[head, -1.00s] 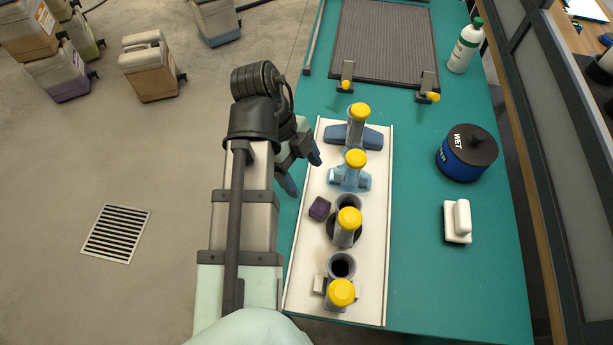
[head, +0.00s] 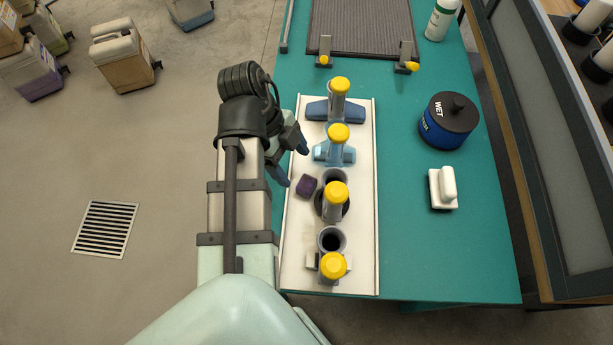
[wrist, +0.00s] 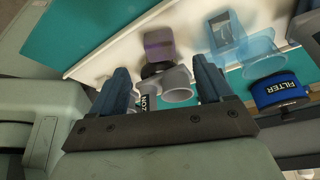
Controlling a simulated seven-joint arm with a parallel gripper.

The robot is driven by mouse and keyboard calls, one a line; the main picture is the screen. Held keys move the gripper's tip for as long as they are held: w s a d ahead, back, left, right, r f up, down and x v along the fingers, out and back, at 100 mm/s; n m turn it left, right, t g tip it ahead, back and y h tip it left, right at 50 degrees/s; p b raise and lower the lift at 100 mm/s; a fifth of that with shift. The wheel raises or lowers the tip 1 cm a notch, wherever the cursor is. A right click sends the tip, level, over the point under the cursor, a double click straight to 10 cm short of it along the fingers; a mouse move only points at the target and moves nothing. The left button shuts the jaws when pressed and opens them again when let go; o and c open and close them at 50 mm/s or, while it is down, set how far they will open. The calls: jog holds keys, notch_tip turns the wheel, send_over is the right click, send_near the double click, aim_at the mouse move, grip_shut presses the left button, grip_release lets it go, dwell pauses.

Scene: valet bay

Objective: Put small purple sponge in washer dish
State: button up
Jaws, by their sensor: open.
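The small purple sponge (head: 306,186), a dark purple block, lies on the left side of the white tray (head: 299,255). In the wrist view the sponge (wrist: 159,42) shows beyond the gap between my fingers. My gripper (head: 292,162) is open and empty at the tray's left edge, up and left of the sponge and apart from it. Its two blue-grey fingers also show in the wrist view (wrist: 163,75). A dark round piece (head: 346,206) sits right of the sponge, partly covered by a yellow-capped fitting. I cannot tell whether this is the washer dish.
Several upright fittings with yellow caps (head: 338,132) stand in a row along the tray. A blue-and-black canister (head: 449,120) and a white-handled block (head: 443,188) stand on the green bench (head: 400,240) to the right. Bare bench lies between them and the tray.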

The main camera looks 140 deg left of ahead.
aim_at(304, 182)
jog(key=shift+x, duration=3.2)
jog(key=shift+r, duration=0.1)
jog(key=c, duration=1.2)
notch_tip(304, 182, up, 10)
